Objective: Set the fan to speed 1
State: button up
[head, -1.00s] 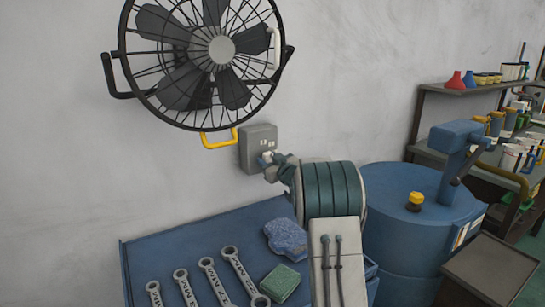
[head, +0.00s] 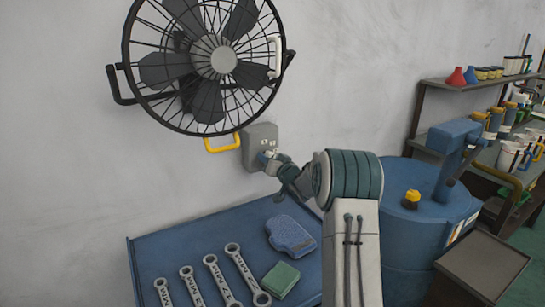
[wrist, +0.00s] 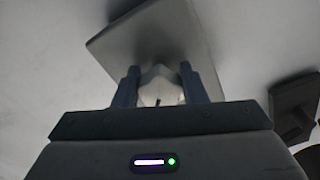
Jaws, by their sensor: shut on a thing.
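The black wall fan (head: 208,62) with a grey hub hangs on the wall at upper left in the head view. A grey switch box (head: 256,147) with small markings is on the wall just below and right of it. My gripper (head: 270,158) is at the front of this box. In the wrist view, my gripper (wrist: 160,84) is shut on a pale knob (wrist: 163,78) on the face of the grey box (wrist: 150,38). The fingers stand on both sides of the knob. The knob's pointer setting is too small to read.
A blue bench (head: 185,237) below holds several wrenches (head: 215,278), a blue brush-like item (head: 290,234) and a green sponge (head: 281,278). A blue drum (head: 405,235) and a shelf (head: 450,86) stand to the right. A yellow handle (head: 221,146) hangs under the fan, close to the box.

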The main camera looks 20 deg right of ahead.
jog(key=shift+d, duration=0.1)
dwell(0.3)
jog(key=o, duration=1)
jog(key=shift+s+d, duration=0.1)
jog(key=shift+c, duration=0.2)
jog(key=s+d+b, duration=0.2)
jog(key=s, duration=1.1)
jog(key=shift+s+d, duration=0.2)
jog(key=shift+s, duration=0.1)
